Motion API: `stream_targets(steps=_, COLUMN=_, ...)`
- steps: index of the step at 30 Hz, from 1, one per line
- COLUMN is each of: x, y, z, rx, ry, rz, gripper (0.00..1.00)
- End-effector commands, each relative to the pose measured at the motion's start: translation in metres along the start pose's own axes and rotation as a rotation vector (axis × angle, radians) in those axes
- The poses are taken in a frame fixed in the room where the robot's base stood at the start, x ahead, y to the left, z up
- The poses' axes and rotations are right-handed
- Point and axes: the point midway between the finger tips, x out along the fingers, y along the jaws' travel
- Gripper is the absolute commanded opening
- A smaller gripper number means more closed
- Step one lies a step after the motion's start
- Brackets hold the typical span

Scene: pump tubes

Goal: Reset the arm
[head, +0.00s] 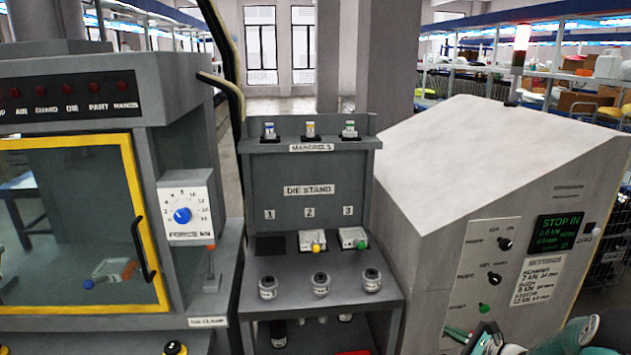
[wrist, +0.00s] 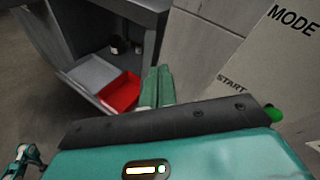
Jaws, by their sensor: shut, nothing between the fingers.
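My gripper (wrist: 157,86) shows in the wrist view with its two green fingers pressed together and nothing between them. In the head view, part of my teal arm and hand shows at the bottom right, in front of the grey control panel (head: 470,262). In the wrist view the fingers point toward the lower shelf of the die stand, with the panel (wrist: 262,60) close on their right. A green button (wrist: 274,113) is partly hidden behind the hand.
The die stand (head: 262,188) holds dies in slots 2 (head: 306,246) and 3 (head: 347,240); slot 1 (head: 270,247) looks empty. A red tray (wrist: 119,92) and a grey tray (wrist: 95,74) sit low. The yellow-framed guard door (head: 143,225) is closed, with a part inside.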

Motion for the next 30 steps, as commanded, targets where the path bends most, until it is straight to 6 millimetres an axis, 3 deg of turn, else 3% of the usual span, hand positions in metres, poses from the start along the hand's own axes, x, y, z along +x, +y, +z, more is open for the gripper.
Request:
stream_targets(steps=1, x=0.007, y=0.007, z=0.029, rx=-0.07, ry=0.004, rz=0.064, gripper=0.0)
stream_targets(steps=6, x=0.017, y=0.043, z=0.103, rx=-0.291, ry=0.026, rz=0.272, gripper=0.0)
stream_targets(steps=15, x=0.003, y=0.114, z=0.211, rx=-0.696, ry=0.073, rz=0.59, gripper=0.0)
stream_targets(steps=21, x=-0.024, y=0.16, z=0.265, rx=-0.976, ry=0.108, rz=0.764, gripper=0.0)
stream_targets(steps=30, x=-0.081, y=0.214, z=0.32, rx=-1.406, ry=0.171, rz=0.959, gripper=0.0)
